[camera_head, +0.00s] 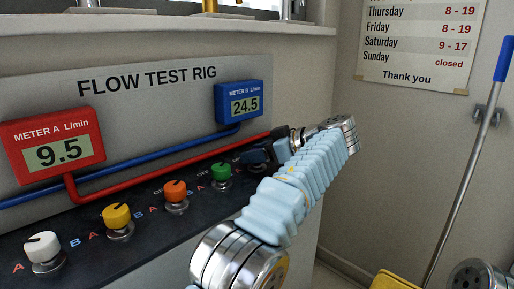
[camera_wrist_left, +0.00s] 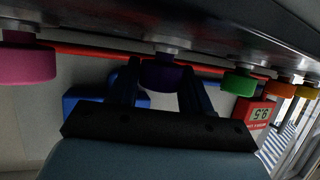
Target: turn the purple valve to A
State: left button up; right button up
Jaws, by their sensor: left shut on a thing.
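The purple valve (camera_wrist_left: 162,75) shows in the upside-down left wrist view, its knob between the two dark fingers of my left gripper (camera_wrist_left: 160,88). The gripper is shut on this knob. In the head view my left gripper (camera_head: 263,156) is at the far right end of the valve row, and it and my arm hide the purple valve there. I cannot tell which letter the purple knob points to. On the flow test rig (camera_head: 150,122), meter A (camera_head: 52,146) reads 9.5 and meter B (camera_head: 240,101) reads 24.5.
White (camera_head: 42,246), yellow (camera_head: 117,216), orange (camera_head: 175,191) and green (camera_head: 221,172) valves stand in a row left of my gripper. A pink valve (camera_wrist_left: 28,64) is on the purple valve's other side. A mop handle (camera_head: 465,175) leans at the right wall.

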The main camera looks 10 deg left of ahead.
dwell(0.4)
pick_arm(q)
jog(key=o, duration=1)
jog(key=shift+c, duration=0.2)
jog(key=shift+r, duration=0.5)
jog(key=r, duration=0.1)
jog(key=s+r, duration=0.1)
jog(key=r, duration=0.1)
jog(key=shift+d+r, duration=0.15)
jog(key=shift+r, duration=0.05)
jog(key=s+d+r+b, duration=0.2)
jog(key=s+r, duration=0.6)
jog(key=s, duration=0.4)
jog(key=shift+s+d+r, duration=0.25)
jog(key=shift+s+r, duration=0.05)
jog(key=shift+s, duration=0.05)
